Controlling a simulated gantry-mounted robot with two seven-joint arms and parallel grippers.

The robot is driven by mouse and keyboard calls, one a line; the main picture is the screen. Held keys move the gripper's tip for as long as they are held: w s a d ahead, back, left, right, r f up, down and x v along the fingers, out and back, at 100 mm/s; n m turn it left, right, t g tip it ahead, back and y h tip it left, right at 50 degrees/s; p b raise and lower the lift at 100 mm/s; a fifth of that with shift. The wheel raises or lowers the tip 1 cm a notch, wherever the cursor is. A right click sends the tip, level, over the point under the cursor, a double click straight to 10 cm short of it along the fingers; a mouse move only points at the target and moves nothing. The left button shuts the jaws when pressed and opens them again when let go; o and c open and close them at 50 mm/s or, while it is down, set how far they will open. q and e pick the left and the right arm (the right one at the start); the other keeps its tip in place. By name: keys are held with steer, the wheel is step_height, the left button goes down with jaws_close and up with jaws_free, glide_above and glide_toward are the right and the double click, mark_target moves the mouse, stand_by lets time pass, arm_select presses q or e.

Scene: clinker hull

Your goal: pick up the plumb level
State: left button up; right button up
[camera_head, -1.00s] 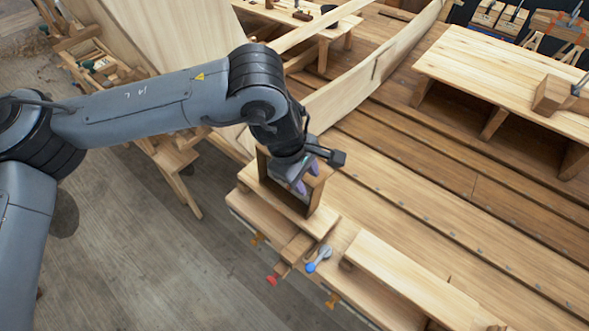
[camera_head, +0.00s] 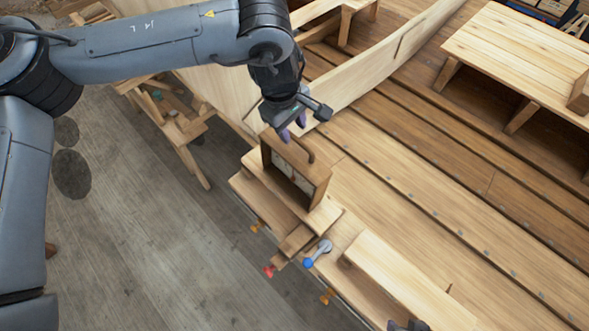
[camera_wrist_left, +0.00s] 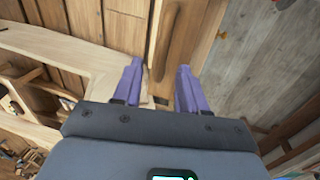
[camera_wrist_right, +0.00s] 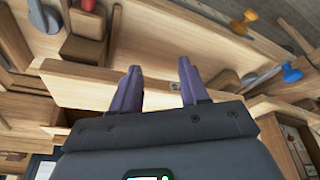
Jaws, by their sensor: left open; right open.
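An upright wooden box-like frame (camera_head: 318,178) with a curved handle on top and a pale panel inside stands on the bench; it may be the plumb level, but I cannot be sure. My left gripper (camera_head: 291,128) is open and empty at its top, beside the handle. In the left wrist view the dark handle (camera_wrist_left: 165,40) lies ahead of and between the open fingers (camera_wrist_left: 160,82), apparently not gripped. My right gripper (camera_wrist_right: 159,85) is open and empty in its wrist view, facing wooden planks. A similar box (camera_wrist_right: 290,150) with a pale panel shows there at the lower right.
A grey-and-blue clamp-like tool (camera_head: 318,252) lies at the bench edge, near red (camera_head: 269,271) and orange knobs. A long wooden block (camera_head: 400,275) lies right of it. The hull plank (camera_head: 365,70) curves behind my left gripper. A raised bench (camera_head: 520,60) stands at the upper right.

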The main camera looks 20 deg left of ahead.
mark_target(293, 136)
arm_select(q)
steer(key=f, duration=0.1)
steer(key=f+p, duration=0.1)
steer(key=f, duration=0.2)
steer(key=shift+w+p, duration=0.3)
steer(key=shift+w, duration=0.05)
steer(key=shift+w+f, duration=0.1)
steer(key=shift+f, duration=0.2)
jaws_close()
stand_by(0.9)
